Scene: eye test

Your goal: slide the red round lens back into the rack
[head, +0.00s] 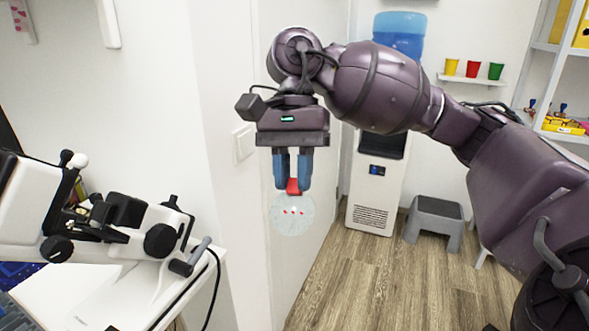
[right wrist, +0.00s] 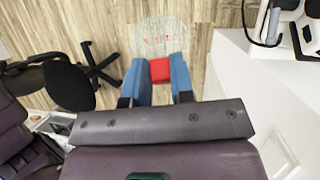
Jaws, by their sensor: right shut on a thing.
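The red round lens (head: 292,222) is a clear disc with small red marks and a red tab handle. My right gripper (head: 293,184) is shut on the red tab and holds the lens hanging below the fingers in mid-air, beside a white wall edge. In the right wrist view, the red tab sits between the two blue fingers of the gripper (right wrist: 157,68), and the clear disc (right wrist: 158,36) sticks out beyond them over the floor. I cannot make out the rack in either view. My left gripper is not in view.
A white and black eye instrument (head: 140,226) stands on a white table (head: 60,295) at the left. A water cooler (head: 376,190), a grey step stool (head: 434,220) and shelves with coloured cups (head: 472,69) are at the back. A black chair (right wrist: 68,85) shows in the right wrist view.

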